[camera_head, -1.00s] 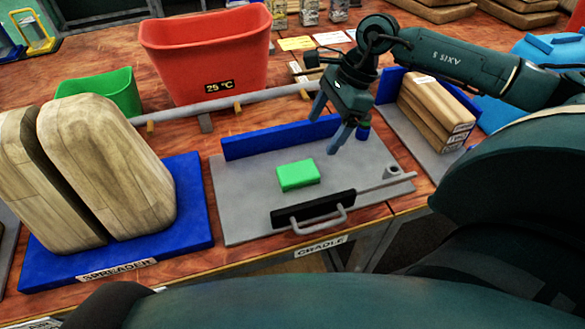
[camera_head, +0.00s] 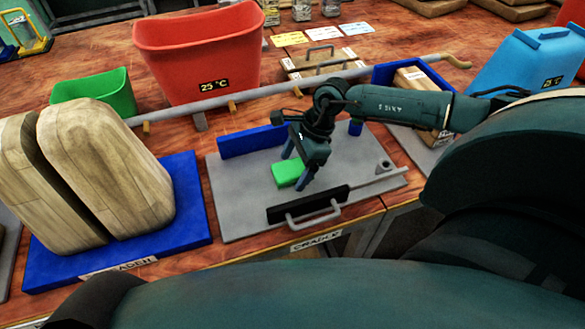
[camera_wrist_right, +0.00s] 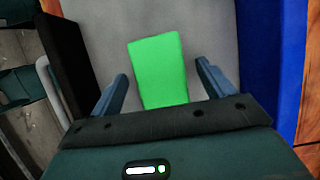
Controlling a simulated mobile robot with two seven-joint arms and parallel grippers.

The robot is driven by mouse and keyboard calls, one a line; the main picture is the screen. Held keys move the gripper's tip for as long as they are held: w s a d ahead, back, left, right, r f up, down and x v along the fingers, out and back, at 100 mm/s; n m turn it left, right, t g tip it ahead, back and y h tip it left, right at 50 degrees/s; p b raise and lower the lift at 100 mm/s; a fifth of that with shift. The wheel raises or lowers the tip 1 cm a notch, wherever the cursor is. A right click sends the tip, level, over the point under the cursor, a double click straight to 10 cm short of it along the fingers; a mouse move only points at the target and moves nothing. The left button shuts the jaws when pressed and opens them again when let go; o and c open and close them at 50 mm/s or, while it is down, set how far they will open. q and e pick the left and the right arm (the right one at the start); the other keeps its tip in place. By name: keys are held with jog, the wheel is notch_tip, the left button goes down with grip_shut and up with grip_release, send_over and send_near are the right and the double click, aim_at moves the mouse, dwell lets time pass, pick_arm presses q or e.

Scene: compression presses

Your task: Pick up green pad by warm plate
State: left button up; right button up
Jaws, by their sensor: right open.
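The green pad (camera_head: 284,174) lies flat on a grey plate (camera_head: 235,200) whose front label reads CRADLE. No marking shows which plate is warm. My right gripper (camera_head: 297,168) is open and points down over the pad, hiding its right part in the head view. In the right wrist view the pad (camera_wrist_right: 160,68) lies between the two spread fingers (camera_wrist_right: 163,80), with a gap on each side. Nothing is held. My left gripper is not in view.
A blue bar (camera_head: 238,143) stands at the plate's back and a black block with a grey handle (camera_head: 312,212) at its front. A red bin (camera_head: 205,60) is behind; wooden blocks (camera_head: 105,170) on a blue base are left. A blue container (camera_head: 515,65) is right.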

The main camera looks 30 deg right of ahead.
jog(key=shift+c, duration=0.4)
jog(key=c, duration=1)
notch_tip(320, 180, up, 10)
jog(key=shift+b, duration=0.55)
